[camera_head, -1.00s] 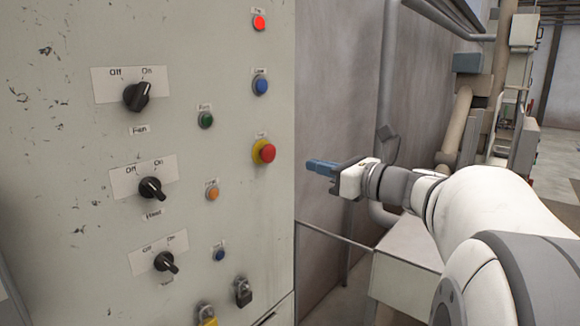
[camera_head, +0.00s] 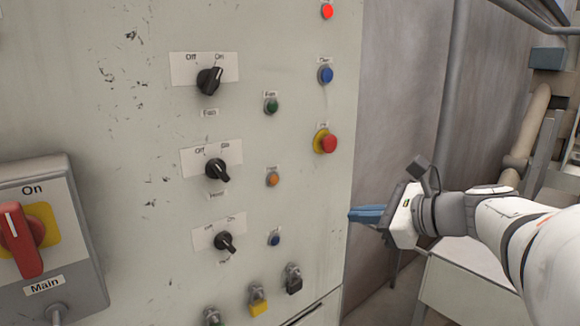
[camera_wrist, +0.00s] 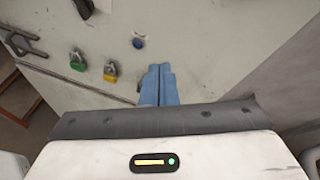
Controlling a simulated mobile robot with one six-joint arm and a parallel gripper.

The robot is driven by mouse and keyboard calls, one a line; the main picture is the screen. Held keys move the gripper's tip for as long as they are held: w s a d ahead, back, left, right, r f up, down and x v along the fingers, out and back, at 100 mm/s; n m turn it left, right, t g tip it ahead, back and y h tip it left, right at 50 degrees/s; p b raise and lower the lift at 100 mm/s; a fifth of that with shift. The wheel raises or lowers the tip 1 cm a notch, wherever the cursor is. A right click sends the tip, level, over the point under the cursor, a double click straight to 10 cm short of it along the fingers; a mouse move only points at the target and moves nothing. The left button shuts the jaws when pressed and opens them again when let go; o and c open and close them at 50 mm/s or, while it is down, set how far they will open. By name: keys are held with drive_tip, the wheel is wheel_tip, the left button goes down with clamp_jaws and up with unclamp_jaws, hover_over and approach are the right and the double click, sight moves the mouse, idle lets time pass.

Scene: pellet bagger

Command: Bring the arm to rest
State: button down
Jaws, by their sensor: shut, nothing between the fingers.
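My gripper (camera_head: 358,215) has blue fingers and stands just off the right edge of the control panel (camera_head: 150,130) in the head view. The wrist view shows the fingers (camera_wrist: 159,82) pressed side by side, shut and empty, over the panel's lower part. My arm reaches in from the right of the head view. How far the fingertips are from the panel face I cannot tell.
The panel carries a fan knob (camera_head: 209,80), two lower knobs, a red mushroom button (camera_head: 326,141), small buttons and padlocks (camera_head: 258,300). A main switch box (camera_head: 45,240) juts out at left. A pale box (camera_head: 465,280) stands beneath my arm.

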drive_tip(key=s+a+f+n+g+h, duration=0.45)
drive_tip(key=s+f+n, duration=0.5)
drive_tip(key=f, duration=0.25)
drive_tip(key=s+d+f+n+g+h, duration=0.1)
drive_tip(key=s+f+n+h, duration=0.1)
drive_tip(key=n, duration=0.4)
drive_tip(key=s+d+f+n+g+h, duration=0.1)
drive_tip(key=s+d+f+n+h, duration=0.1)
drive_tip(key=n, duration=0.5)
wheel_tip(320, 180, down, 3)
drive_tip(key=shift+s+d+r+h, duration=0.2)
drive_tip(key=shift+s+h, duration=0.45)
drive_tip(key=shift+s, duration=0.6)
drive_tip(key=c, duration=2.1)
unclamp_jaws()
drive_tip(key=shift+c, duration=0.2)
